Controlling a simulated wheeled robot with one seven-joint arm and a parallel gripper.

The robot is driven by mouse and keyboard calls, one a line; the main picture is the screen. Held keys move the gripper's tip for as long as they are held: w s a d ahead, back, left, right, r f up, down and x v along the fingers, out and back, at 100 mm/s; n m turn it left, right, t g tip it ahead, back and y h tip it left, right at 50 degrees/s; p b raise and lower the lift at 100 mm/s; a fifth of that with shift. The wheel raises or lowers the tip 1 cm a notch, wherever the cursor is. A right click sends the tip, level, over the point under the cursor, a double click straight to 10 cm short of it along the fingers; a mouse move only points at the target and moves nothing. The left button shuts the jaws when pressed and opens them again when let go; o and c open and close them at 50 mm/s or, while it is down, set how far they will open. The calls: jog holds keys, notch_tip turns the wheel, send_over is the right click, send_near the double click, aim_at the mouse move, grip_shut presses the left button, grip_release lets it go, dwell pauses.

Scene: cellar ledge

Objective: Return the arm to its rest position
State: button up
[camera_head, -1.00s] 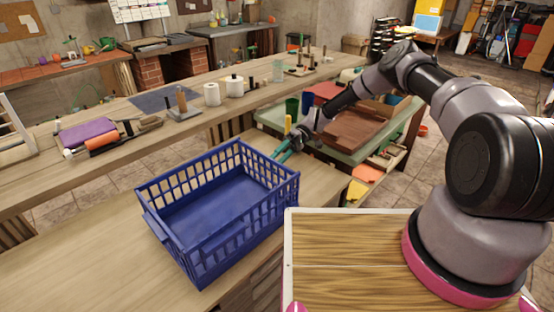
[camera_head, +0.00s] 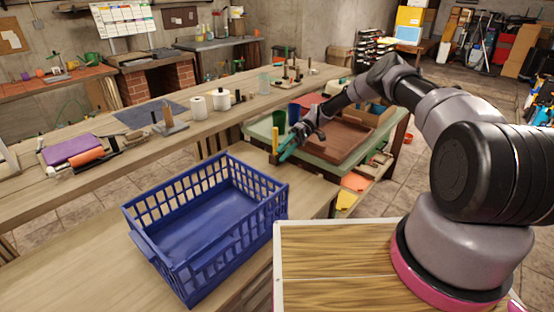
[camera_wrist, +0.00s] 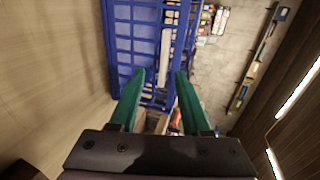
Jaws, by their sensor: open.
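My gripper (camera_head: 288,149) is at the end of my extended arm, beyond the far right corner of the blue crate (camera_head: 141,238) in the head view. Its two green fingers (camera_wrist: 159,84) stand apart in the wrist view, with nothing held between them. The blue crate's lattice wall also shows in the wrist view (camera_wrist: 124,40), in front of the fingers. The crate looks empty in the head view and stands on the near wooden ledge. My arm reaches forward and left from its mount at the right.
The ledge left of the crate is clear.

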jog(key=shift+w+d, duration=0.1)
jog(key=shift+d, duration=0.05)
jog(key=s+d+r+m+t+h, duration=0.2)
jog(key=d+r+t, duration=0.1)
jog(key=r, duration=0.8)
jog(key=s+d+r+m+t+h, duration=0.1)
jog(key=s+d+r+t+h, duration=0.1)
jog(key=r, duration=0.8)
jog(key=s+d+r+m+t+h, duration=0.2)
jog(key=d+r+t, duration=0.1)
jog(key=r, duration=0.8)
jog(key=s+d+r+m+t, duration=0.3)
jog(key=s+d+r, duration=0.1)
jog(key=s, duration=0.4)
jog(key=s+d+r+m+t+h, duration=0.1)
jog(key=s+d+r+m+t, duration=0.2)
jog(key=s, duration=0.5)
jog(key=s+d+r+m+t, duration=0.2)
jog(key=s+d+r+t, duration=0.2)
jog(key=s, duration=0.4)
notch_tip(320, 180, up, 2)
jog(key=shift+s+d+m+h, duration=0.3)
jog(key=shift+d+m, duration=0.1)
jog(key=shift+d, duration=0.35)
